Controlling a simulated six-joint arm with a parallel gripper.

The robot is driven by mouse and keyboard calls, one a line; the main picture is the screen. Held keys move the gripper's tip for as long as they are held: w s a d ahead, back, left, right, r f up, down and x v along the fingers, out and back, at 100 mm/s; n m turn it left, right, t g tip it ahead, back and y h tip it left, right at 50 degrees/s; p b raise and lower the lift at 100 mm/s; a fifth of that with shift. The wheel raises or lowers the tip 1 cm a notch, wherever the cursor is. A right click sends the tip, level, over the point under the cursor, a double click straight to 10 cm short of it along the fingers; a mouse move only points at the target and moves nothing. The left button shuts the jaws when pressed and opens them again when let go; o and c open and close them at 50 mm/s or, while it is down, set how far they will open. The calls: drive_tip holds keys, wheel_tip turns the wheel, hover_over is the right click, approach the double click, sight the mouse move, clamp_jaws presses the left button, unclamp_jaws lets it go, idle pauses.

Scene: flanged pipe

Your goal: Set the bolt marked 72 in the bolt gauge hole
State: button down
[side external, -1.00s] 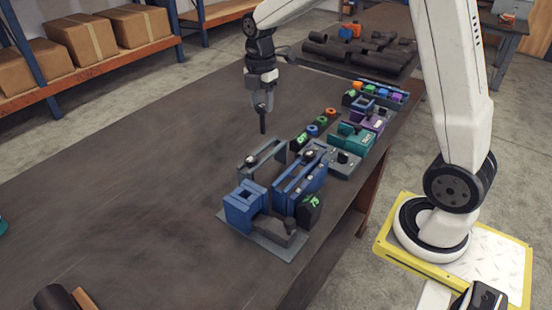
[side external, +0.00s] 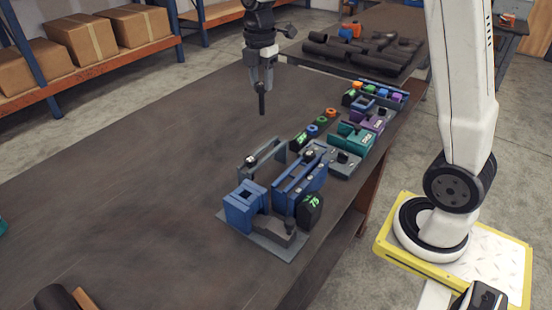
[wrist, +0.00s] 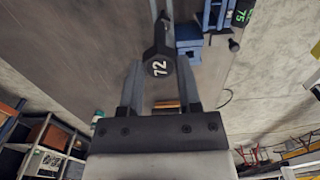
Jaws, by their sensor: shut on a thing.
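My gripper (side external: 262,86) is shut on a dark bolt (side external: 262,104), which hangs upright in the air above the table, behind the row of fixtures. In the wrist view the bolt's head (wrist: 159,68) shows a white 72 between the fingers (wrist: 158,88). A blue fixture with a square opening (side external: 244,205) stands on a grey plate at the near end of the row. Beside it is a black block with green digits (side external: 311,208), which reads 75 in the wrist view (wrist: 242,12). I cannot tell for sure which opening is the bolt gauge hole.
A long blue fixture (side external: 300,180) and a grey bracket (side external: 262,158) stand near the blue one. Teal (side external: 350,140) and purple (side external: 366,121) fixtures run along the right table edge. The left of the table is mostly clear.

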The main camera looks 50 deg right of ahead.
drive_tip(key=shift+r, duration=0.4)
drive_tip(key=s+a+f, duration=0.3)
drive_tip(key=a+f, duration=0.1)
drive_tip(key=a, duration=0.3)
drive_tip(key=s+a+f, duration=0.3)
drive_tip(key=a+f, duration=0.2)
drive_tip(key=a, duration=0.2)
drive_tip(key=shift+a+f, duration=0.3)
drive_tip(key=shift+f, duration=0.15)
idle(0.6)
drive_tip(key=shift+f, duration=1.05)
drive_tip(key=shift+f, duration=0.2)
drive_tip(key=shift+f, duration=1.7)
drive_tip(key=shift+f, duration=1.45)
idle(0.8)
